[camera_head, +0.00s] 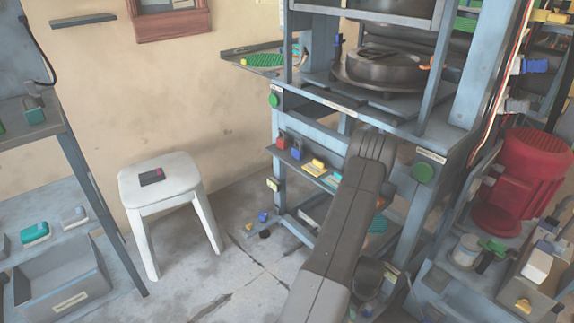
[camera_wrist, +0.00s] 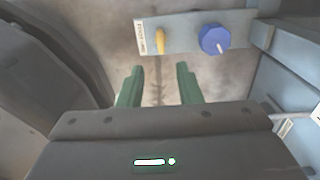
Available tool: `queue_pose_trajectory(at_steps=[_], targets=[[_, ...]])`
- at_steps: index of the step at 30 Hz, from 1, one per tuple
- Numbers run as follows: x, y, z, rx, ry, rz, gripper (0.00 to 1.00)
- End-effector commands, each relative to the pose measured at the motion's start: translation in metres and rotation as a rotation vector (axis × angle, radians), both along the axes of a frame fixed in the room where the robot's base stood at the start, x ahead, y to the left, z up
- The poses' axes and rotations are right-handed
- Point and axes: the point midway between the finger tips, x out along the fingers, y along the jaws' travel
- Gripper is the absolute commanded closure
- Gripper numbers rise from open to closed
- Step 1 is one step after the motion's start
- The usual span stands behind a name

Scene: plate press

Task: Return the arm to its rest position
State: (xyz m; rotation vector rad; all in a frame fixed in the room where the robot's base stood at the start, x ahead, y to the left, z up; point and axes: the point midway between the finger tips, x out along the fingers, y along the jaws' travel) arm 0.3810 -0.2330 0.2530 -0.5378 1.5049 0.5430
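My gripper shows in the wrist view (camera_wrist: 157,85). Its two green fingers are apart with nothing between them, so it is open. Beyond the fingertips is a grey-blue panel (camera_wrist: 195,35) with a yellow lever, a small label and a blue round knob (camera_wrist: 214,40). The fingers look apart from the panel. In the head view my dark grey arm reaches up in front of the plate press (camera_head: 318,97). My gripper is not clearly visible there, hidden behind the arm.
A white stool (camera_head: 160,180) with a small dark item on it stands left of the press. A red motor (camera_head: 522,180) stands at the right. A shelf rack with a grey bin (camera_head: 65,285) is at the far left.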

Motion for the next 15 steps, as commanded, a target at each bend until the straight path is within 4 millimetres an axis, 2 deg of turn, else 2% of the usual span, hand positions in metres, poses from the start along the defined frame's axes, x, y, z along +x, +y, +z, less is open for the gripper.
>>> queue_pose_trajectory(at_steps=[1,15], targets=[[0.000,0.000,-0.015,0.000,0.000,0.000,0.68],[0.000,0.000,-0.110,-0.001,-0.001,0.001,0.68]])
